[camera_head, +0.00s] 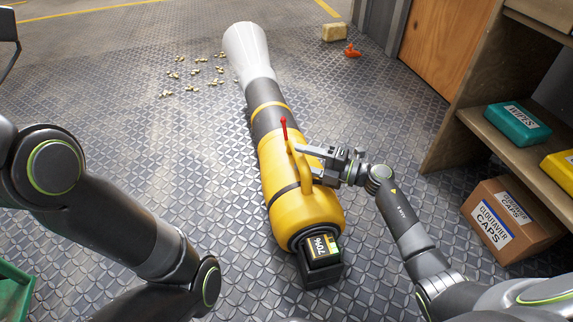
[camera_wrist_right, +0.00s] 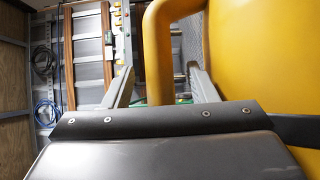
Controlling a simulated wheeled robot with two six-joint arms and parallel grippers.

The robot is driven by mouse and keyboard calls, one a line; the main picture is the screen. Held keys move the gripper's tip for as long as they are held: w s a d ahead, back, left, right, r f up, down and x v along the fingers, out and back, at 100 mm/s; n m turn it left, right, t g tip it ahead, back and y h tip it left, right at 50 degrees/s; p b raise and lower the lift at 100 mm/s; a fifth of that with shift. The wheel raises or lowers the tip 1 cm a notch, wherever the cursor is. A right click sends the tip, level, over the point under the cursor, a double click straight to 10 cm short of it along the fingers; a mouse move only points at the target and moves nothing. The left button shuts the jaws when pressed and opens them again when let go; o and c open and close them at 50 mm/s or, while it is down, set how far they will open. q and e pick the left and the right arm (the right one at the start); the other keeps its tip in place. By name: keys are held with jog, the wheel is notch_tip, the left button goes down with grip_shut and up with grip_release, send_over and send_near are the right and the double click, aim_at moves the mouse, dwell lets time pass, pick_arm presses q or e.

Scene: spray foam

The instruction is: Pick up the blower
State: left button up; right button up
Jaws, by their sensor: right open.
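The blower (camera_head: 268,145) lies on the floor in the middle of the head view. It has a yellow body, a dark tube, a white flared nozzle pointing away, a red lever and a black battery at the near end. Its yellow handle (camera_head: 298,165) arches along the top. My right gripper (camera_head: 308,161) is open at the handle, coming from the right. In the right wrist view the handle (camera_wrist_right: 157,45) passes between the two spread fingers, with the yellow body (camera_wrist_right: 262,60) close on the right. My left arm shows at the left; its gripper is out of view.
A wooden shelf (camera_head: 490,125) stands at the right with a teal box (camera_head: 517,124) on it and a cardboard box (camera_head: 505,222) below. Small brass-coloured pieces (camera_head: 190,75) lie scattered left of the nozzle. A yellow block (camera_head: 334,32) and an orange item (camera_head: 352,50) lie farther back.

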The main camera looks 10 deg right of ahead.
grip_shut()
dwell(1.3)
jog(key=shift+r, duration=0.15)
